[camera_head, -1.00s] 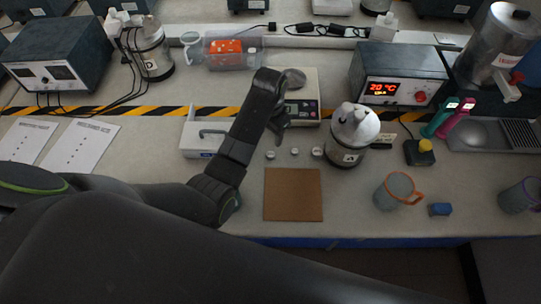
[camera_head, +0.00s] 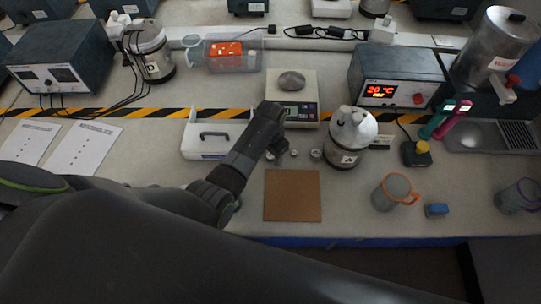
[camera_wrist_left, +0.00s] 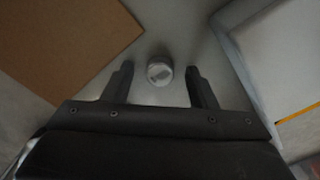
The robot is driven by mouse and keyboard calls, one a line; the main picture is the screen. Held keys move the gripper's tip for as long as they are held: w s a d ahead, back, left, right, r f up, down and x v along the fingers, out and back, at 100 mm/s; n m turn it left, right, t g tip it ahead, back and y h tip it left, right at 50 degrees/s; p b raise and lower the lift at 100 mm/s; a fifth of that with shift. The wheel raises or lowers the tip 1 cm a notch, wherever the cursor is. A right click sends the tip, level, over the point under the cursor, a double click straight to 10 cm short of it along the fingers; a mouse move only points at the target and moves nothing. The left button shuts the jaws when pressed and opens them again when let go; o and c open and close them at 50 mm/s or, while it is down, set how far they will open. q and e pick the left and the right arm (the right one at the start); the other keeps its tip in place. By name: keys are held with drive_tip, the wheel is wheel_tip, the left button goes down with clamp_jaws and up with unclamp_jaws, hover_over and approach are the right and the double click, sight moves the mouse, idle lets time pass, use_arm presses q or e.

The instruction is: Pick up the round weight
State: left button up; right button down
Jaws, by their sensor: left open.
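Small round metal weights stand in a row on the bench in the head view, one in the middle (camera_head: 294,153) and one at the right (camera_head: 316,154); the left end of the row is partly covered by my gripper. My left gripper (camera_head: 277,144) is open and low over that left end. In the left wrist view, a round weight (camera_wrist_left: 159,71) lies between the two open fingers (camera_wrist_left: 160,80), with a gap on each side. The fingers do not visibly touch it. My right gripper is not in view.
A brown board (camera_head: 292,196) lies in front of the weights. A scale (camera_head: 308,86) stands behind, a white tray (camera_head: 193,139) at left, and a bottle with a rounded top (camera_head: 345,150) close at right. A grey mug (camera_head: 388,193) stands farther right.

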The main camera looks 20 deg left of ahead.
use_arm(q)
drive_tip(key=c, duration=1.1)
drive_tip(key=shift+r, duration=0.15)
